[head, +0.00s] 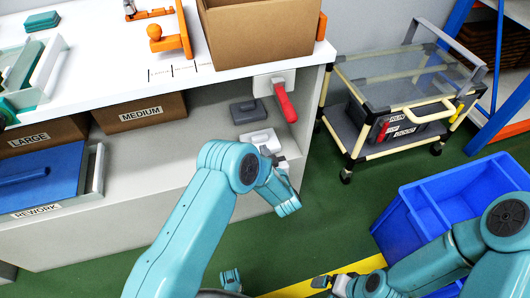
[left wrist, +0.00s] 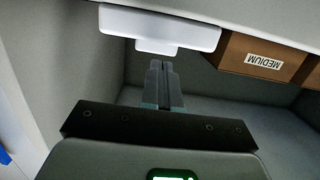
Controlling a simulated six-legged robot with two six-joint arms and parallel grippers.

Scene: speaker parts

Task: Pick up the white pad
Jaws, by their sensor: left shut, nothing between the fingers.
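The white pad (head: 262,139) lies on the shelf under the white worktop, near the shelf's right end and in front of a dark grey pad (head: 248,111). In the left wrist view the white pad (left wrist: 185,28) is at the top, with a smaller block sticking out toward me. My left gripper (head: 272,155) is shut and empty, its fingertips (left wrist: 161,64) close to that block; contact cannot be made out. My arm partly covers the gripper in the head view. My right gripper (head: 322,282) is low over the floor, its jaws too small to judge.
A red handle (head: 285,103) juts out above the shelf, right of the pads. The MEDIUM box (head: 139,113) stands farther left on the shelf. A wheeled cart (head: 390,85) and a blue bin (head: 420,215) stand at the right. Green floor between shelf and bin is clear.

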